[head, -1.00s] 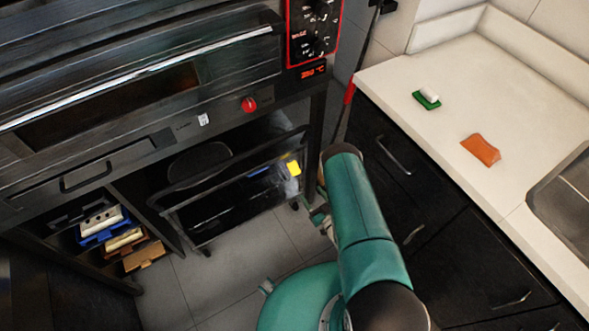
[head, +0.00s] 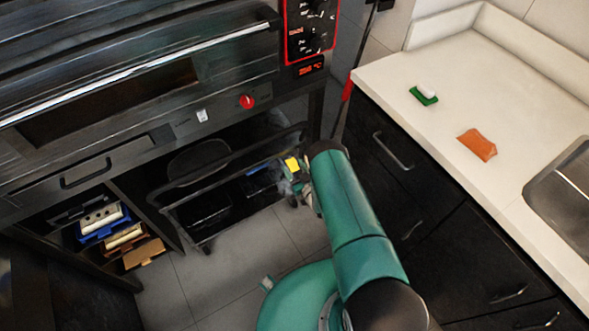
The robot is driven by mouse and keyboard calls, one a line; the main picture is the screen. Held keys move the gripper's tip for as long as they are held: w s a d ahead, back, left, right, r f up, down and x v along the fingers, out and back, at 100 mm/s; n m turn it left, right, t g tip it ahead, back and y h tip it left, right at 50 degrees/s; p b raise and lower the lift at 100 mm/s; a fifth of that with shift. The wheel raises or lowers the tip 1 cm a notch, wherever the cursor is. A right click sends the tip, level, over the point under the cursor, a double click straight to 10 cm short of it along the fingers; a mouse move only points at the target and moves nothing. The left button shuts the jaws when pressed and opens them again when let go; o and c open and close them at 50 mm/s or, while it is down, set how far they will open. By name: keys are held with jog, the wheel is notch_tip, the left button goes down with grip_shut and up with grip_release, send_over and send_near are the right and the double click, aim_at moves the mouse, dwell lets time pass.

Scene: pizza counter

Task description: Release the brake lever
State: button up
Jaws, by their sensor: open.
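A dark wheeled cart (head: 180,202) stands under the oven. A small yellow piece (head: 291,164) shows at its right end, beside my gripper. I cannot tell for sure whether it is the brake lever; no other lever on the cart can be made out. My gripper (head: 294,188) is low at the cart's right end, just below the yellow piece, and is open. It is small and partly hidden by my green arm, so I cannot tell whether it touches anything.
The oven (head: 120,90), with a red knob (head: 247,102), stands above the cart. Dark drawers and a white counter (head: 445,70) with a sponge (head: 424,95) and an orange cloth (head: 477,145) are to the right. Boxes (head: 125,237) fill a shelf at left.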

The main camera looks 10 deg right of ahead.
aim_at(292, 163)
jog(key=c, duration=1)
jog(key=shift+s, duration=0.1)
jog(key=shift+s+d+r+g+h, duration=0.1)
jog(key=shift+r+g+h, duration=0.25)
jog(key=shift+g, duration=0.4)
jog(key=shift+s+r+g+h, duration=0.15)
jog(key=shift+r+g, duration=0.3)
jog(key=shift+g, duration=0.3)
jog(key=r+g, duration=0.1)
jog(key=g+h, duration=0.1)
jog(key=g, duration=0.1)
jog(key=shift+r, duration=0.35)
jog(key=g, duration=0.1)
jog(key=r+g, duration=0.1)
jog(key=shift+w+r+g+h, duration=0.1)
jog(key=shift+w+g+h, duration=0.05)
jog(key=shift+g+h, duration=0.25)
jog(key=shift+w+r+g+h, duration=0.15)
jog(key=shift+r+g+h, duration=0.1)
jog(key=shift+g, duration=0.4)
jog(key=shift+w+r+g+h, duration=0.1)
jog(key=shift+r+g+h, duration=0.15)
jog(key=shift+g, duration=0.4)
